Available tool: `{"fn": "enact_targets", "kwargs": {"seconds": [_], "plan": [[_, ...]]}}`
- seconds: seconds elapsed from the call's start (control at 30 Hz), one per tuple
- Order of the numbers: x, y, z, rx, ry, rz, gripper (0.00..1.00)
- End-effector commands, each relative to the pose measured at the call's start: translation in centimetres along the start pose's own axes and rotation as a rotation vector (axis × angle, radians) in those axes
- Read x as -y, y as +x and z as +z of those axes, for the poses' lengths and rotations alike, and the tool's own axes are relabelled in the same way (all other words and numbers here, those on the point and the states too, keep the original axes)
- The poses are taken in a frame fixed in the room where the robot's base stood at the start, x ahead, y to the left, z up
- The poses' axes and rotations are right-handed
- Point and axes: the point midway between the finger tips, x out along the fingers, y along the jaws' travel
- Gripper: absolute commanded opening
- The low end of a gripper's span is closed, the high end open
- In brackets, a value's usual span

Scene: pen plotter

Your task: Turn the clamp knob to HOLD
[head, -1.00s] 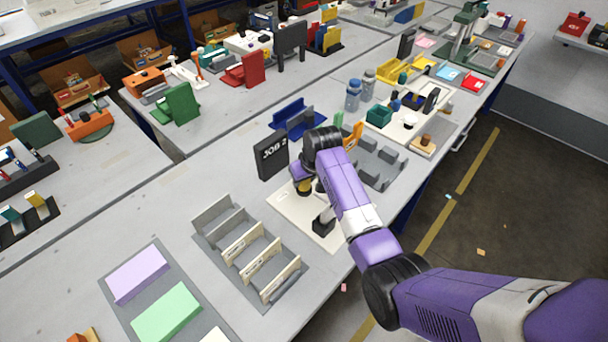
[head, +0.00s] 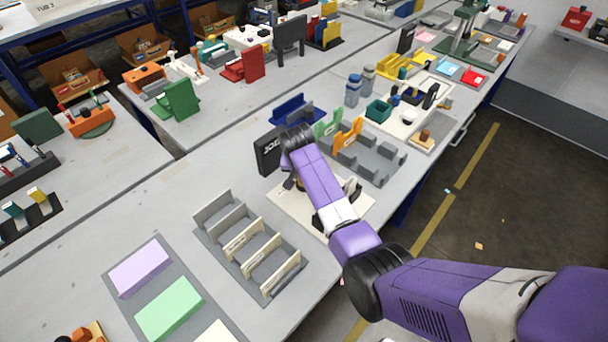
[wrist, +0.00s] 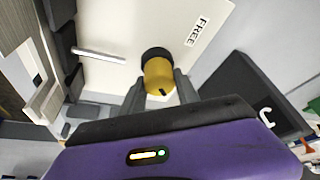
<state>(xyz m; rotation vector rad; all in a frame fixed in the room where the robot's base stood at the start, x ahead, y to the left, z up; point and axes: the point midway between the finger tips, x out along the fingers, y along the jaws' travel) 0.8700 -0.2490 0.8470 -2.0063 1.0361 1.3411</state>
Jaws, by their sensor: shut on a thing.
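The clamp knob (wrist: 158,72) is yellow with a black collar and stands on a cream plate (wrist: 120,22) in the wrist view. A dark pointer mark shows on the knob's yellow part. My gripper (wrist: 158,88) has one finger on each side of the knob and is shut on it. A label reading FREE (wrist: 198,30) is on the plate to the right of the knob. I see no HOLD label. In the head view the cream plate (head: 282,210) shows beneath my arm, which mostly hides the knob and the fingers.
A dark JOB sign (head: 267,152) stands close behind the plate. A grey rack (head: 235,235) with several cream dividers is at its front left. Another grey rack (head: 378,165) with an orange piece is at its right. A pale bar (wrist: 98,55) lies on the plate.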

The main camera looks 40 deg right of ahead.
Motion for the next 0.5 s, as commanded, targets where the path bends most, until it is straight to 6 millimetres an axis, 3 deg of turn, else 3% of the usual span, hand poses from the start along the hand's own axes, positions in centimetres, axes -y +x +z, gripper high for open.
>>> {"fn": "enact_targets", "kwargs": {"seconds": [0.43,0.47,0.5], "plan": [[0.07,-0.13,-0.17,-0.003,0.011,0.002,0.00],[0.07,-0.13,-0.16,-0.003,0.011,0.002,0.39],[0.07,-0.12,-0.16,-0.003,0.011,0.002,0.47]]}}
